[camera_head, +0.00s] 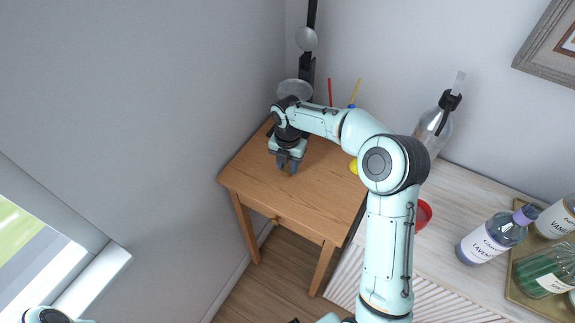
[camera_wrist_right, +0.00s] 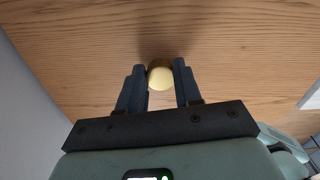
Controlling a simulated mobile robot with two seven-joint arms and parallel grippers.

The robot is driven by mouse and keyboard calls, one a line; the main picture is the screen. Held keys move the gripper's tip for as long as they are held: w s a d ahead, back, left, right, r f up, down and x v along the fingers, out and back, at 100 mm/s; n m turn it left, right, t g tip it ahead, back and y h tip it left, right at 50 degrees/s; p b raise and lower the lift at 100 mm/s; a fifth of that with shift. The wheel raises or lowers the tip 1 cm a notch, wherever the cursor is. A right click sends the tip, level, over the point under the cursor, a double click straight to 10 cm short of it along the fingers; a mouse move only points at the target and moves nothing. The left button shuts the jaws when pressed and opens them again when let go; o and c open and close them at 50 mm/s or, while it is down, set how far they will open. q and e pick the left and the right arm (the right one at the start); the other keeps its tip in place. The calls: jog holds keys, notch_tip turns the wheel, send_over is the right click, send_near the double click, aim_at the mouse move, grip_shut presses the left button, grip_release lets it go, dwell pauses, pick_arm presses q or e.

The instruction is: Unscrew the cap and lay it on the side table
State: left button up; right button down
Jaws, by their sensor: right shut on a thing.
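My right gripper (camera_head: 290,170) is over the wooden side table (camera_head: 245,168), pointing down near its middle. In the wrist view my right gripper (camera_wrist_right: 160,85) is shut on a small round cream-gold cap (camera_wrist_right: 160,77), held between the two fingertips. The cap is close to the wood top; I cannot tell whether it touches it. A purple-topped lavender bottle (camera_head: 484,246) stands on the counter at the right, with a vanilla bottle (camera_head: 556,220) behind it. A green bottle (camera_head: 545,283) is beside them. My left gripper is not in view.
A scale-like stand with clear pans (camera_head: 306,39) is at the table's back. A yellow object (camera_head: 354,166) shows partly behind my arm. A red bowl (camera_head: 424,213) and a clear clip-top bottle (camera_head: 433,128) stand on the counter (camera_head: 460,200). The table's left front is bare.

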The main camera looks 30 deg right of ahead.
aim_at(288, 167)
jog(key=shift+f, duration=0.2)
jog(key=shift+f, duration=0.15)
jog(key=c, duration=0.8)
grip_release()
jog(key=shift+o, duration=0.2)
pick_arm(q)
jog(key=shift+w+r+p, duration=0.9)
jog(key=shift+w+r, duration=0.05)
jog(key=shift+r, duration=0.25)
pick_arm(e)
notch_tip(288, 167, up, 12)
jog(key=shift+r, duration=0.2)
